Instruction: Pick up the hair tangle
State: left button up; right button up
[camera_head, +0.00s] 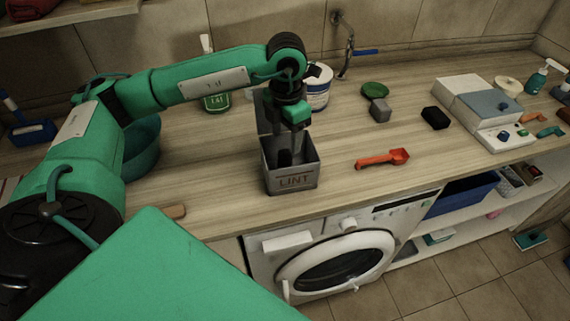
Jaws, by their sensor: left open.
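My left arm reaches in from the left, and my left gripper (291,146) points down into the mouth of the grey metal bin marked LINT (292,181). The gripper is open, with its fingertips partly hidden by the bin walls. Dark shapes show inside the bin, but I cannot tell fingers from contents there. I cannot make out a hair tangle for certain. My right gripper is not in view.
A red scoop (383,159) lies right of the bin. A white tub (318,88), a grey block (380,110), a black block (435,117) and a white-grey machine (480,112) stand behind and right. A teal basin (143,146) sits left. The washing machine (340,262) is below the counter.

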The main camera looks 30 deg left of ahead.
aim_at(285, 152)
pick_arm(q)
notch_tip(285, 152, down, 3)
jog(key=shift+f, duration=0.1)
notch_tip(285, 152, down, 5)
jog(key=p, duration=0.2)
jog(key=shift+a+p, duration=0.15)
jog(key=shift+p, duration=0.2)
jog(key=shift+f, duration=0.15)
jog(key=c, duration=0.9)
jog(key=shift+c, duration=0.9)
